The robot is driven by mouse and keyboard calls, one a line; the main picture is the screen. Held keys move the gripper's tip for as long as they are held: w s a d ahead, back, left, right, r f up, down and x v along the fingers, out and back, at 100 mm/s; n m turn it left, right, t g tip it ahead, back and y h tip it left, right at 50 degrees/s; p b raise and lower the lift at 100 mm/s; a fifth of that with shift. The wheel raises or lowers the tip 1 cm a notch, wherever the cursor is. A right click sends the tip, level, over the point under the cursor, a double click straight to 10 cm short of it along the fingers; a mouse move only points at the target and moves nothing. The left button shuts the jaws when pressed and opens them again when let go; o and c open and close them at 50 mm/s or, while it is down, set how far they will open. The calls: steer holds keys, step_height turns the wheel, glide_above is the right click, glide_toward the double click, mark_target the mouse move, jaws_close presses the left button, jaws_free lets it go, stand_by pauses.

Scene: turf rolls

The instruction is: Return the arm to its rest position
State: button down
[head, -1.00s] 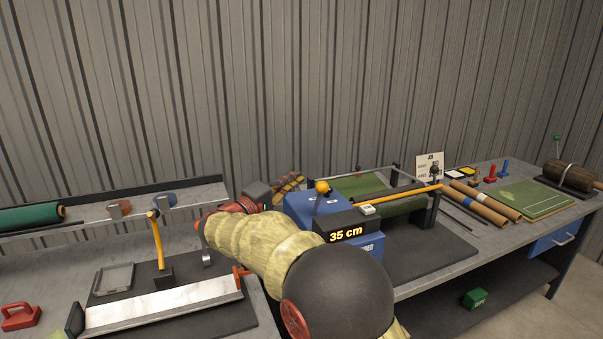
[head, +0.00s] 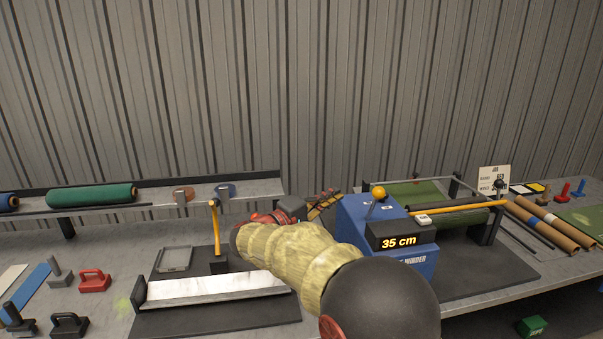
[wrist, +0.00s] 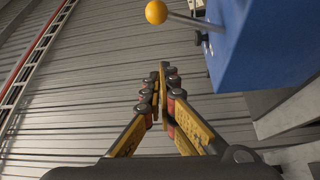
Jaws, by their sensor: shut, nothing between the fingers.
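My gripper (wrist: 160,82) is shut and empty in the wrist view, its fingers together in front of the corrugated wall. In the head view my gripper (head: 325,203) shows partly behind my arm, just left of the blue winder (head: 352,222). My arm (head: 290,250) reaches from the lower middle, bent back over the bench. The winder's display reads 35 cm. Its lever with a yellow ball (wrist: 156,12) stands near the fingers at the top of the wrist view, apart from them. The winder's blue housing also shows in the wrist view (wrist: 255,50).
A metal trough (head: 215,288) lies left of my arm, with a yellow-handled post (head: 215,230) behind it. A green roll (head: 92,196) rests on the back shelf. Red (head: 95,281) and black handled tools (head: 69,325) stand at left. Brown tubes (head: 545,225) lie at right.

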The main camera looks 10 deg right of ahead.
steer(key=s+f+n+g+y, duration=0.2)
steer(key=s+f, duration=0.1)
steer(key=f, duration=0.7)
steer(key=s+d+f+g+y, duration=0.2)
steer(key=s+f+g+y, duration=0.4)
steer(key=s, duration=0.8)
steer(key=s+a+m+t+y, duration=0.1)
steer(key=s+a+m+y, duration=0.25)
steer(key=s, duration=0.85)
steer(key=s+a+m+t+y, duration=0.1)
steer(key=s+a+m+y, duration=0.2)
steer(key=s, duration=0.9)
steer(key=shift+m+t+y, duration=0.45)
steer(key=shift+t+y, duration=0.1)
steer(key=shift+t, duration=0.15)
steer(key=d+r, duration=0.1)
steer(key=s+d+r, duration=0.1)
steer(key=d+r, duration=0.1)
steer(key=shift+s+d+r, duration=0.25)
steer(key=shift+s+r, duration=0.1)
steer(key=shift+s, duration=0.05)
